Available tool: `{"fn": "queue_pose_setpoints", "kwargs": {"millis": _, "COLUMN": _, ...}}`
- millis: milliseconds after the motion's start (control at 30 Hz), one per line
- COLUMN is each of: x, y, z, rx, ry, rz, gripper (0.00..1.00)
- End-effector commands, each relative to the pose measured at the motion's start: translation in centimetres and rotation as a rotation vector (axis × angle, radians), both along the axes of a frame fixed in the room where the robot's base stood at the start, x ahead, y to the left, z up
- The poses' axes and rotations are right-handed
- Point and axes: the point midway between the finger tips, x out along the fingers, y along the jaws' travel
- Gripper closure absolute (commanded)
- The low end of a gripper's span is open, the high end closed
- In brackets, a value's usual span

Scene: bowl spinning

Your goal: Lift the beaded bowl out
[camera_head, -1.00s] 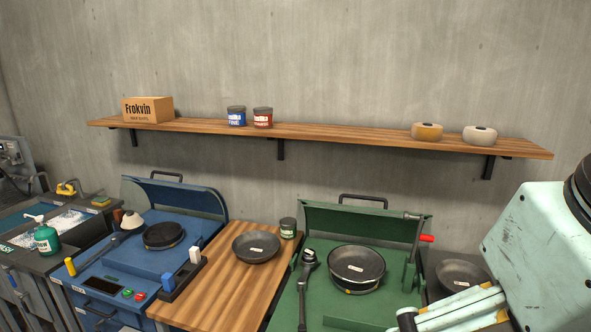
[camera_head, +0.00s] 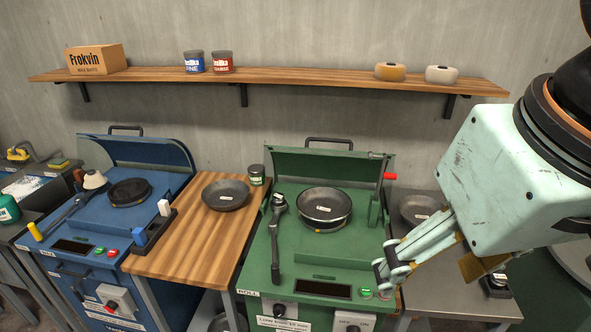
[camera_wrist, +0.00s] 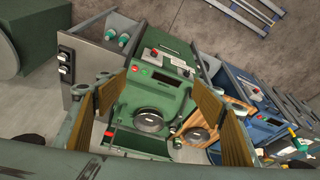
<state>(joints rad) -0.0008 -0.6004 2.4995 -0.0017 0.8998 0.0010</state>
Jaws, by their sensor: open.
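A dark metal bowl (camera_head: 323,204) sits in the round seat of the green machine (camera_head: 255,270), upright, with a small white label inside. I take it to be the beaded bowl, though no beading can be made out at this size. The bowl also shows in the wrist view (camera_wrist: 146,121), between my spread fingers. My gripper (camera_wrist: 172,105) is open and empty in that view. In the head view, my gripper (camera_head: 388,268) is right of the machine's front edge, apart from the bowl and nearer the camera.
A red-handled lever (camera_head: 382,190) stands right of the bowl, and a dark arm tool (camera_head: 277,235) stands left. Another dark bowl (camera_head: 226,194) sits on the wooden table (camera_head: 185,245), near a small jar (camera_head: 256,174). A further bowl (camera_head: 418,208) lies on the right-hand bench. The blue machine (camera_head: 85,225) is far left.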

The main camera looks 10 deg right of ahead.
Motion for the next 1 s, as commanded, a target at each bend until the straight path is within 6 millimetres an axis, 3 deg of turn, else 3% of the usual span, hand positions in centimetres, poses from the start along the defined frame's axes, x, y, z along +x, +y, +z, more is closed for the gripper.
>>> {"fn": "queue_pose_setpoints", "kwargs": {"millis": 467, "x": 0.01, "y": 0.00, "z": 0.01, "rx": 0.000, "ry": 0.000, "rz": 0.000, "gripper": 0.82}}
{"fn": "queue_pose_setpoints", "kwargs": {"millis": 1000, "x": 0.95, "y": -0.20, "z": 0.43, "rx": -0.010, "ry": 0.002, "rz": 0.006, "gripper": 0.82}}
